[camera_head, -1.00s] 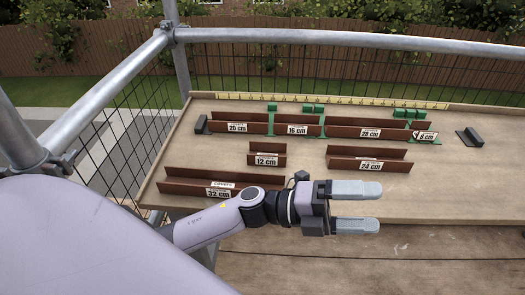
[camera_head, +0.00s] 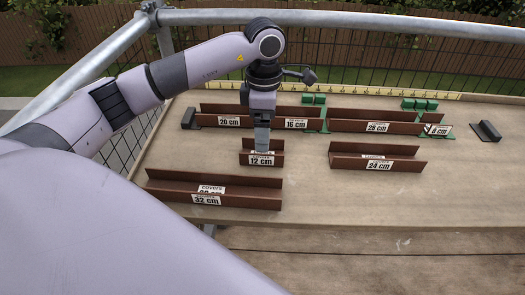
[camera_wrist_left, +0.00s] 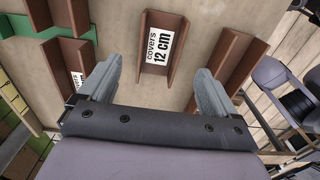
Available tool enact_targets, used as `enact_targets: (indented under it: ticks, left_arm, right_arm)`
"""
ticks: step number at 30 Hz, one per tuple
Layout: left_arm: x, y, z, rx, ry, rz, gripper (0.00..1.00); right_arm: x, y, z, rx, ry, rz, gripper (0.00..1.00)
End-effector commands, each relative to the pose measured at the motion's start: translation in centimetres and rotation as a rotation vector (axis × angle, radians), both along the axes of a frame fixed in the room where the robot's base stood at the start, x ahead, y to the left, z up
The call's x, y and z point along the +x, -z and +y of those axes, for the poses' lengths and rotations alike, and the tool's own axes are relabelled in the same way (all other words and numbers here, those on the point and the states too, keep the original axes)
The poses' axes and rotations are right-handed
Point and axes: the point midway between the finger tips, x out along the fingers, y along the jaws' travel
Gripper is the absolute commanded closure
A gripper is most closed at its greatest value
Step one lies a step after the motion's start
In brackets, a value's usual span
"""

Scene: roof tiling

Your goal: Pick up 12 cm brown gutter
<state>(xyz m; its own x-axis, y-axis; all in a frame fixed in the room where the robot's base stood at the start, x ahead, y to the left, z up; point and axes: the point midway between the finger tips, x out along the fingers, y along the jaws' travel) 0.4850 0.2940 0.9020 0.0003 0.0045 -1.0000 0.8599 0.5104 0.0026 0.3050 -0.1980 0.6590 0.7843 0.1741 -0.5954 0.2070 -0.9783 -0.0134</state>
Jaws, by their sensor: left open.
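The 12 cm brown gutter (camera_head: 262,157) lies on the wooden board, with a white label reading "12 cm". In the left wrist view the gutter (camera_wrist_left: 176,32) sits ahead of and between the fingers, with a gap to them. My left gripper (camera_head: 262,140) points down above and in front of the gutter's back part in the head view, hiding some of it. In the left wrist view the left gripper (camera_wrist_left: 155,90) is open, its fingers wide apart and nothing between them. My right gripper is not in view.
A 32 cm gutter (camera_head: 250,201) lies in front, and a 24 cm gutter (camera_head: 400,164) to the right. A back row holds the 20 cm, 16 cm and 28 cm (camera_head: 345,114) gutters with green connectors (camera_head: 418,104). The board's front right (camera_head: 400,210) is clear.

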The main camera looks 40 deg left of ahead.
Motion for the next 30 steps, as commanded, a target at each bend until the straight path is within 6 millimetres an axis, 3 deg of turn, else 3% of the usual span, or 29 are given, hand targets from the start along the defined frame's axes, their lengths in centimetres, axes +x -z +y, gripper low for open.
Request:
enact_targets:
  ticks: [12,22,27,30]
  left_arm:
    - [-0.1,5.6,0.4,-0.003,0.001,0.004,0.08]
    - [0.0,6.4,0.4,-0.004,0.002,0.001,0.08]
    - [0.0,6.3,0.4,-0.005,0.002,0.001,0.64]
    - [0.0,6.3,0.4,-0.004,0.002,0.0,0.65]
  right_arm:
    - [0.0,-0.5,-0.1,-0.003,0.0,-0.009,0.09]
    - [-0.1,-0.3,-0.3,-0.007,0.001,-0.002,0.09]
    - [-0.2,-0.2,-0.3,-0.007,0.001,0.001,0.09]
    - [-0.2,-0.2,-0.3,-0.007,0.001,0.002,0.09]
